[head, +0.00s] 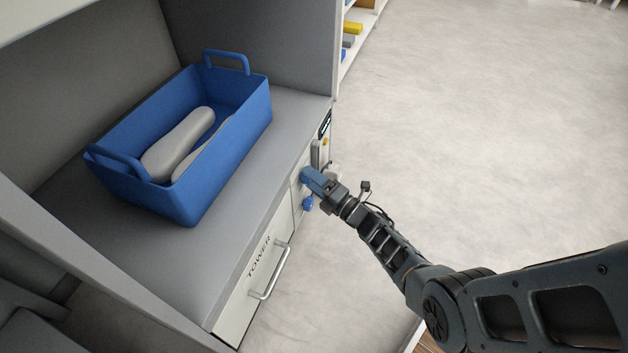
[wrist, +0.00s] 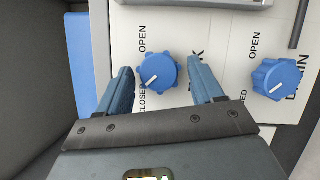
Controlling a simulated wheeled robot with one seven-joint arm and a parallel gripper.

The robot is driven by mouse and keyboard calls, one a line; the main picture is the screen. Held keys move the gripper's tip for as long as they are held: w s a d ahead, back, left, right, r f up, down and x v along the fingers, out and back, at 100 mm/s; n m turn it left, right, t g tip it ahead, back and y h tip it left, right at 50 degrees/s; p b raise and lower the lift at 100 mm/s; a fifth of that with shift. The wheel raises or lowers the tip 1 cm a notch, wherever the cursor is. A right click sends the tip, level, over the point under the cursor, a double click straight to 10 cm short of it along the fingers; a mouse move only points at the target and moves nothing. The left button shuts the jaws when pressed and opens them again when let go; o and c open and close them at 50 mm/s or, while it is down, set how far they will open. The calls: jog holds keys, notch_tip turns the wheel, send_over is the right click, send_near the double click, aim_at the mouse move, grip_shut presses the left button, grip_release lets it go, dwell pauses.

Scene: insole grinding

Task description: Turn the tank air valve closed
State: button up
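The tank air valve is a blue scalloped knob (wrist: 157,72) on a white panel, with a white pointer mark toward the lower left. OPEN is printed above it and CLOSED below left; its name label is mostly hidden, only a K showing. My gripper (wrist: 160,77) is open, one blue finger on each side of the knob, with small gaps visible. In the head view my gripper (head: 311,178) is at the cabinet's front and hides this knob.
A second blue knob, labelled DRAIN (wrist: 280,78), sits right of my right finger. A blue basket (head: 230,130) with grey insole-like pieces stands on the cabinet top. A TOWER drawer with a metal handle (head: 270,272) is below. Floor to the right is clear.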

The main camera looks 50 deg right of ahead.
jog(key=s+p, duration=0.1)
jog(key=s, duration=0.6)
jog(key=shift+s+f+p, duration=0.3)
jog(key=shift+s+f, duration=0.05)
jog(key=shift+s, duration=0.05)
jog(key=shift+a, duration=0.1)
